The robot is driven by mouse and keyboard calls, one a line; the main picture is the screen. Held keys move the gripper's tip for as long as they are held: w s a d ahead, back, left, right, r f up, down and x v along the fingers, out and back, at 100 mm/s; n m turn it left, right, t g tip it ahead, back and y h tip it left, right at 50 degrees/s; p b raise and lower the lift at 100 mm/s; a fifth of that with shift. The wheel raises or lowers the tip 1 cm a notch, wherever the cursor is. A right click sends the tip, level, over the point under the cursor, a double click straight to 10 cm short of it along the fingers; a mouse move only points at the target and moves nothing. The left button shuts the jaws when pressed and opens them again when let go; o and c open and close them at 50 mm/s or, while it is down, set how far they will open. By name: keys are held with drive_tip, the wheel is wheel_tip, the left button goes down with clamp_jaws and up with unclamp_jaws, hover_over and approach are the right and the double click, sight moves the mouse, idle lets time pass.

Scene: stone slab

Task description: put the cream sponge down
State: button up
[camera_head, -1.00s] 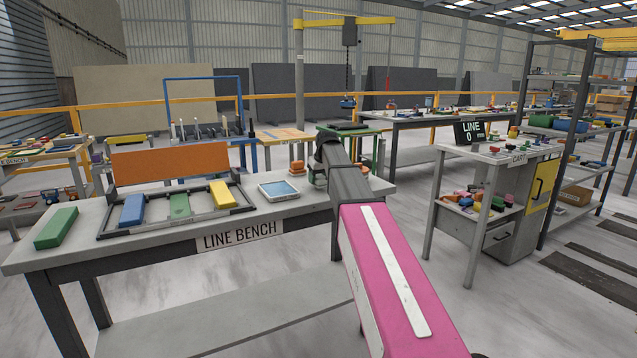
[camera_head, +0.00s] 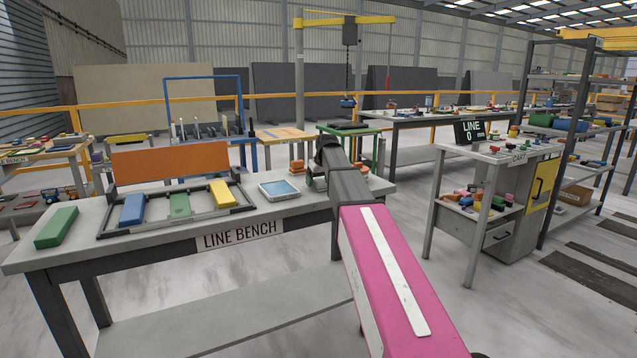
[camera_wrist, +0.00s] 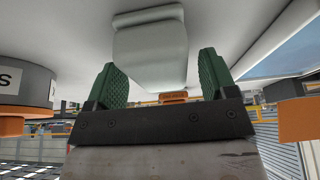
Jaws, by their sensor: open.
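The line bench (camera_head: 290,228) lies under my gripper in the head view. There my own arm hides the sponge and most of the gripper; only a bit of green finger shows beside the arm.
A blue-and-white tray (camera_head: 279,190) lies left of my gripper, with orange blocks (camera_head: 297,166) close behind. A grey and orange round object (camera_wrist: 25,85) stands close beside the gripper. The bench's front strip is clear.

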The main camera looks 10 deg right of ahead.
drive_tip(key=v, duration=1.1)
drive_tip(key=shift+r, duration=0.35)
drive_tip(key=shift+s, duration=0.15)
